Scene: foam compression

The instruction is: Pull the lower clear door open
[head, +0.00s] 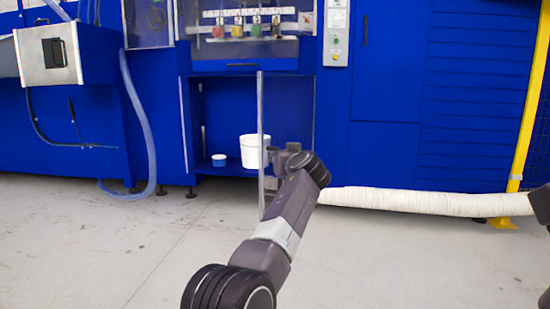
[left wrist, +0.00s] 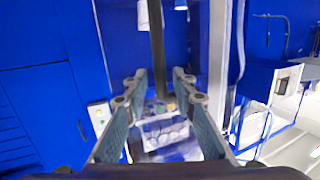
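The lower clear door (head: 261,110) of the blue machine stands swung partly outward. Its pale free edge shows as an upright strip that reaches below the compartment floor. My left gripper (head: 275,163) is at the lower part of this edge, partly hidden behind my wrist. In the left wrist view, which looks upside down, my left fingers (left wrist: 160,73) are spread apart. A dark upright bar (left wrist: 157,40) runs between them, with gaps seen on both sides; I cannot tell whether it is touched.
Inside the lower compartment stand a white bucket (head: 251,152) and a small blue tub (head: 219,160). A thick white hose (head: 430,202) lies along the floor at right, near a yellow post (head: 530,110). The grey floor (head: 120,235) at left front is clear.

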